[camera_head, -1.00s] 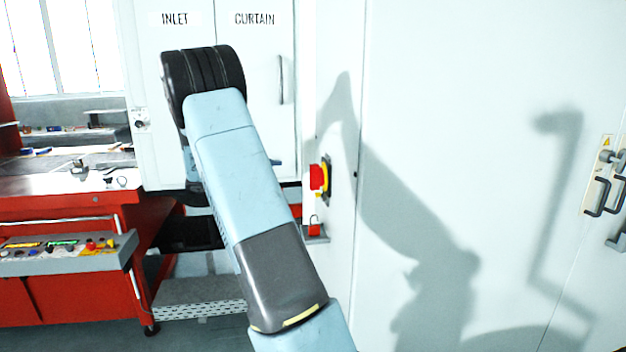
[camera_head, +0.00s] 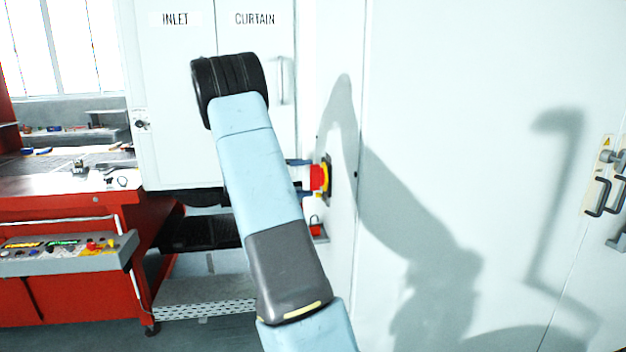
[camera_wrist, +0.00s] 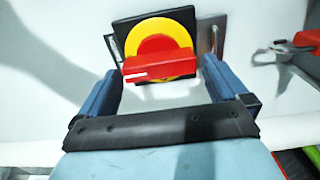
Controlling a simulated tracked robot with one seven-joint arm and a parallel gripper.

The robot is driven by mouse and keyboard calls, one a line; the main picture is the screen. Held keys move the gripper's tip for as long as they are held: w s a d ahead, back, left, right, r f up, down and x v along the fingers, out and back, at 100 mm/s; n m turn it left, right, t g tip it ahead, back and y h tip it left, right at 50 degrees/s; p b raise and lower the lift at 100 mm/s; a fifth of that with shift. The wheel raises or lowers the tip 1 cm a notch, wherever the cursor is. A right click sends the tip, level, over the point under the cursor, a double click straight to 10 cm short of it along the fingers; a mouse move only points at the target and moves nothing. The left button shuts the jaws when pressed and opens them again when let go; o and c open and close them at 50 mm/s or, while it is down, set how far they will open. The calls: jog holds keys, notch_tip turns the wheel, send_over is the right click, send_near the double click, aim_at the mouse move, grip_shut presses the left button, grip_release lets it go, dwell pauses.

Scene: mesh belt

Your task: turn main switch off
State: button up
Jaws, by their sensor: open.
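The main switch (camera_head: 318,178) is a red rotary handle on a yellow disc with a black plate, mounted on the white cabinet wall. In the wrist view its red handle (camera_wrist: 160,66) lies nearly level across the yellow disc, with a white mark at its left end. My gripper (camera_wrist: 162,78) is open, with one blue finger at each side of the red handle. The fingertips are close to the handle's ends; I cannot tell whether they touch. In the head view the fingertips (camera_head: 303,178) show beside the switch, and my arm hides the rest of the gripper.
A red padlock-like item (camera_head: 316,228) hangs below the switch; the wrist view shows a red and grey item (camera_wrist: 300,50) at right. White cabinet doors (camera_head: 270,120) stand behind my arm. A red bench with a button panel (camera_head: 70,250) is at left.

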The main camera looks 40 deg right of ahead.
aim_at(313, 190)
jog(key=shift+x, duration=1.6)
jog(key=shift+c, duration=0.3)
jog(key=shift+f, duration=0.1)
jog(key=c, duration=0.6)
